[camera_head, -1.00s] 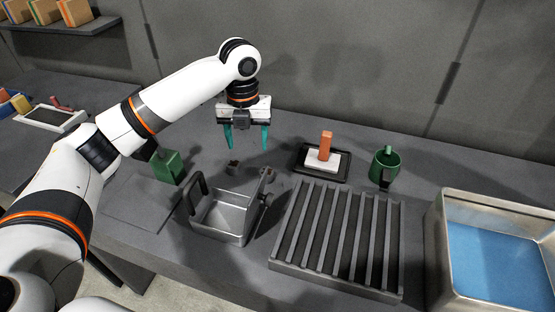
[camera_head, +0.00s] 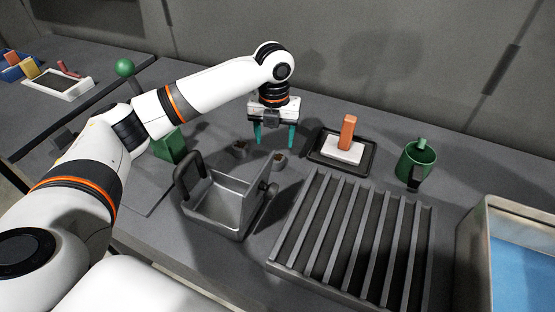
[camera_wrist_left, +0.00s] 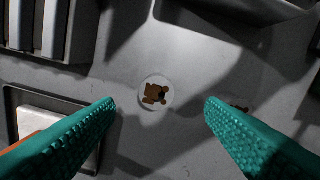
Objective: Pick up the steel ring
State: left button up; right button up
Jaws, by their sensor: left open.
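No thing is plainly a steel ring. In the left wrist view, a small pale round thing (camera_wrist_left: 168,104) lies on the grey table between the fingertips, with brown pieces inside its outline; I cannot tell whether it is the ring. It seems to match a small brownish thing (camera_head: 279,160) just below the fingers in the head view. A second small dark thing (camera_head: 240,149) lies to its left, and part of it shows beside the right-hand finger in the wrist view (camera_wrist_left: 240,108). My left gripper (camera_head: 274,136) is open, empty, pointing down above the table. My right gripper is out of view.
A grey metal pan (camera_head: 228,208) with a black handle stands in front of the gripper. A slatted rack (camera_head: 350,240) is to its right. A black tray (camera_head: 322,154) with a white block and orange piece, a green mug (camera_head: 416,160) and a steel bin (camera_head: 482,245) stand further right.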

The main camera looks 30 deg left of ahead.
aim_at(276, 157)
pick_arm(q)
notch_tip(276, 157, down, 2)
jog(key=shift+s, duration=0.15)
jog(key=f, duration=0.1)
jog(key=f+p, duration=0.1)
jog(key=f, duration=0.3)
jog(key=shift+w+d+p, duration=0.15)
jog(key=shift+w+p, duration=0.15)
jog(key=shift+w, duration=0.05)
jog(key=shift+f, duration=0.35)
jog(key=c, duration=1.1)
